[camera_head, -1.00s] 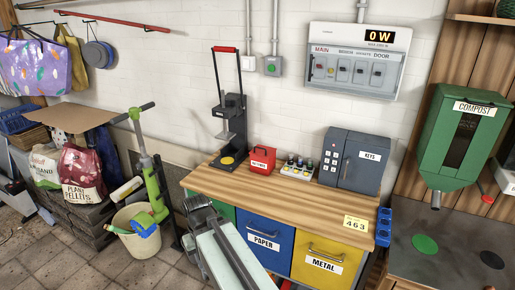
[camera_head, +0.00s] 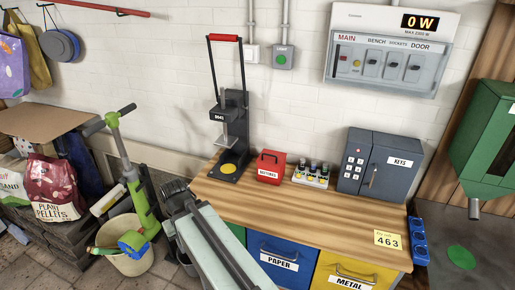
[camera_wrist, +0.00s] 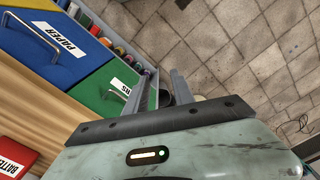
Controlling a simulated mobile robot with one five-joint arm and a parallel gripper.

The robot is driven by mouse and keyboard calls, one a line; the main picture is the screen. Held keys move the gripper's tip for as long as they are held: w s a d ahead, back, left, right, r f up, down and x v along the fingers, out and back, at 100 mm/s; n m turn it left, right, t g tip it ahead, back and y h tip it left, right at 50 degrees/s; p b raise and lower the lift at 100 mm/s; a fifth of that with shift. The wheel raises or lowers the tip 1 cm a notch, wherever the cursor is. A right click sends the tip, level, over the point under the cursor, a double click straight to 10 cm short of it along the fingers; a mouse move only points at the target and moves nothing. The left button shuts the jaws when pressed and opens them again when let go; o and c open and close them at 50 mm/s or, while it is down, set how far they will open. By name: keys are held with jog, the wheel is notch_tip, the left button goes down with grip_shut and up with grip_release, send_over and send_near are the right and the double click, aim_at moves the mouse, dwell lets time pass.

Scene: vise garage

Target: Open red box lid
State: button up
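The small red box (camera_head: 270,168) stands on the wooden workbench (camera_head: 300,215), labelled BATTERIES, with its lid closed and a handle on top. Part of it also shows at the lower left of the wrist view (camera_wrist: 14,158). My gripper (camera_head: 176,188) is off the bench's left front corner, left of the red box and apart from it. In the wrist view, my gripper's two fingers (camera_wrist: 165,84) stand apart with a gap between them, and nothing is held.
A black press (camera_head: 231,135) stands left of the red box. A small bottle rack (camera_head: 311,177) and a grey key safe (camera_head: 378,165) stand to its right. Blue PAPER (camera_head: 280,260) and green drawers (camera_wrist: 105,90) are below. The bench top in front of the box is clear.

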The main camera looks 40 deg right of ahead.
jog(key=shift+a+r, duration=0.15)
jog(key=shift+a, duration=0.1)
